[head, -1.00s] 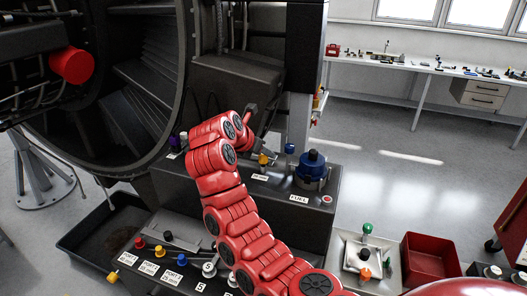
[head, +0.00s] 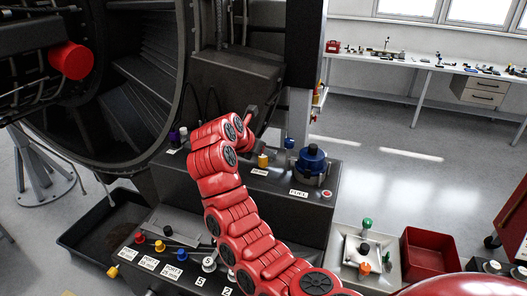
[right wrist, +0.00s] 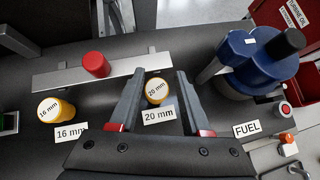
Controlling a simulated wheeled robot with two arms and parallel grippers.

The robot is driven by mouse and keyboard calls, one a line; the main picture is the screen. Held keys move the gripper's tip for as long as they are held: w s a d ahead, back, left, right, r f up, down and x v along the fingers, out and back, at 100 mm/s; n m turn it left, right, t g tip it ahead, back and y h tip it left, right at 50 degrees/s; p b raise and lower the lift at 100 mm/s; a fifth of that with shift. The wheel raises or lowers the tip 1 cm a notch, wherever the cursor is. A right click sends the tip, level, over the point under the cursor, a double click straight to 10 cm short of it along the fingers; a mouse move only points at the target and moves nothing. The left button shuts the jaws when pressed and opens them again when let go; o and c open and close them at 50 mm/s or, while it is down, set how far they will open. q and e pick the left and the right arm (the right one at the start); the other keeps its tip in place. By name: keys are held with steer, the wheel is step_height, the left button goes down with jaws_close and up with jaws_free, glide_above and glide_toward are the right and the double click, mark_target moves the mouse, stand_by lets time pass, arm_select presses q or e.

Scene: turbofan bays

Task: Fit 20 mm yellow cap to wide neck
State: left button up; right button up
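The 20 mm yellow cap (right wrist: 157,91) stands on the dark bench behind a "20 mm" label in the right wrist view. It also shows in the head view (head: 263,160). My right gripper (right wrist: 160,77) is open, with one finger to each side of this cap in the picture and gaps between. Whether the fingers are down at the cap's height is unclear. In the head view the right gripper (head: 267,133) is dark and partly hidden by my red arm. A similar 16 mm yellow cap (right wrist: 56,110) stands to the left. I cannot make out which neck is the wide one.
A red cap (right wrist: 96,65) sits at a metal rail to the left. The lower front panel has labelled ports with coloured caps, including a red one (head: 139,238). A red bin (head: 428,258) stands right.

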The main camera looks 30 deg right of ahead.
steer(key=shift+o, duration=0.6)
steer(key=shift+a, duration=0.1)
steer(key=shift+w+f, duration=0.1)
steer(key=shift+a+r+b, duration=0.25)
steer(key=shift+a+b, duration=0.15)
steer(key=shift+a, duration=0.05)
steer(key=b+v, duration=0.1)
steer(key=v, duration=0.4)
steer(key=shift+r, duration=0.2)
steer(key=p+v, duration=1)
steer(key=v, duration=0.1)
steer(key=shift+s, duration=0.35)
